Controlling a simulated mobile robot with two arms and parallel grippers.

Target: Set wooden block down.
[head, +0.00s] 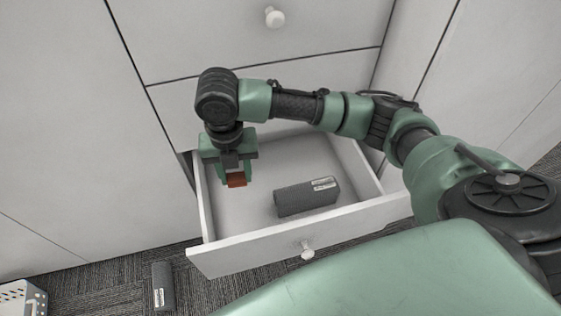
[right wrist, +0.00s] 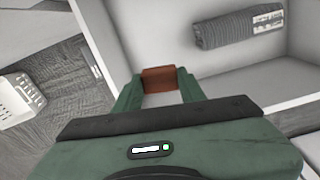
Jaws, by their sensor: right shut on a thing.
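The wooden block (head: 236,180) is small and reddish brown. My right gripper (head: 235,178) is shut on it and points down inside the left part of the open drawer (head: 245,243). In the right wrist view the block (right wrist: 159,79) sits between the two green fingers of the gripper (right wrist: 160,88). I cannot tell whether the block touches the drawer floor. My left gripper is in neither view.
A dark grey ribbed item with a pale label (head: 306,197) lies in the drawer, right of the block. A similar dark item (head: 163,286) lies on the carpet. A white perforated basket (head: 22,299) stands at the lower left. The drawer floor between is clear.

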